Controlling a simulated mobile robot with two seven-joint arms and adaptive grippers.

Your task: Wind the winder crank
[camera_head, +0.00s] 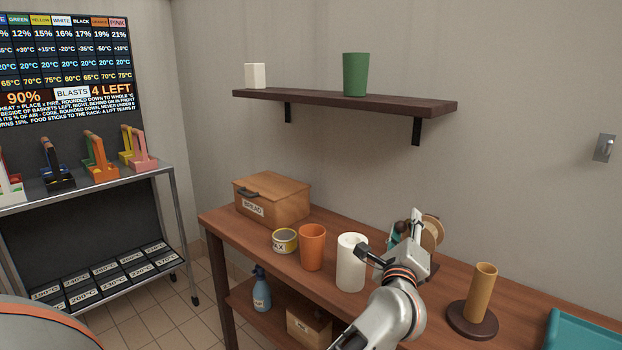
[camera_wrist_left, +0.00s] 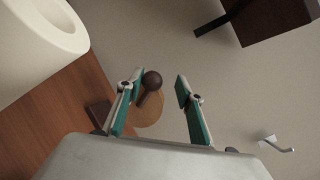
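The winder, seen as a pale tan wooden disc (camera_head: 433,231), stands at the back of the wooden bench, partly hidden behind my left gripper. Its crank knob, a dark brown ball (camera_wrist_left: 152,80) on a short stem, shows in the left wrist view in front of the tan disc (camera_wrist_left: 148,110). My left gripper (camera_head: 402,235) is at the winder. In the left wrist view its two teal-lined fingers (camera_wrist_left: 160,90) are spread apart. The knob appears between them, nearer the left finger; I cannot tell whether it touches. My right gripper is not in view.
On the bench, a white roll (camera_head: 351,268), orange cup (camera_head: 312,250) and wax tin (camera_head: 285,243) stand left of the gripper. A bread box (camera_head: 272,199) is farther left. A tan post on a dark base (camera_head: 483,292) and a teal tray (camera_head: 580,332) stand right. A shelf (camera_head: 340,103) hangs above.

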